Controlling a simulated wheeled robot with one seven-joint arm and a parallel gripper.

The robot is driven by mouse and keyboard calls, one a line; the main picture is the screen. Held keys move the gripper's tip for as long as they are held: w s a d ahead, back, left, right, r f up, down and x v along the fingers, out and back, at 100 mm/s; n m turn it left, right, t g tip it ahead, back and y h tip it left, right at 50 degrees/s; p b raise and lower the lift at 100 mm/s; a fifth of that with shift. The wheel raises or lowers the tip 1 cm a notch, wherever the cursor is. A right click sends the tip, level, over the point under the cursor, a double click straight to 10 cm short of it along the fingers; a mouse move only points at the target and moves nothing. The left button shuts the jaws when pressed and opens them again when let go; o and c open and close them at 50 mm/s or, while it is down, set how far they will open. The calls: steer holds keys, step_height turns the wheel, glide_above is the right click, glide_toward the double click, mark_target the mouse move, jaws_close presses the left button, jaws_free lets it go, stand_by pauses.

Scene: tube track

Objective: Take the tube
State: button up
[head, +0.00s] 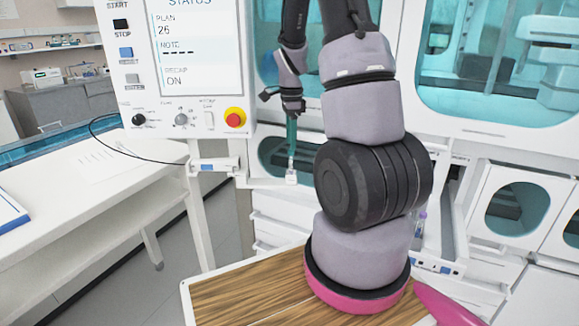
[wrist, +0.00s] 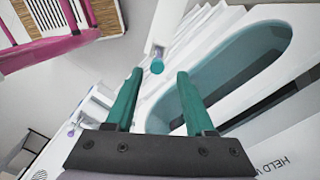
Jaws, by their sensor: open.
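My gripper (head: 291,170) hangs over the white machine front, left of my arm in the head view, its teal fingers pointing down. In the wrist view my gripper (wrist: 160,73) is open, with one finger on each side and nothing clamped between them. A small tube-like piece with a teal-blue end (wrist: 157,66) shows between and slightly beyond the fingertips, by a white post. I cannot tell its exact depth from the fingers. In the head view a small white holder (head: 291,179) is just below the fingertips; any tube there is too small to make out.
A control panel (head: 182,60) with a red button stands close left of the gripper. A clear tube-like item with a purplish top (head: 421,222) stands right of my arm. White cabinets with teal windows (head: 518,208) are at right. A white table (head: 80,200) is at left.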

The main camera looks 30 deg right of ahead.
mark_target(291, 154)
step_height(291, 154, down, 6)
steer(key=shift+s+a+r, duration=0.15)
steer(key=shift+c, duration=0.3)
jaws_close()
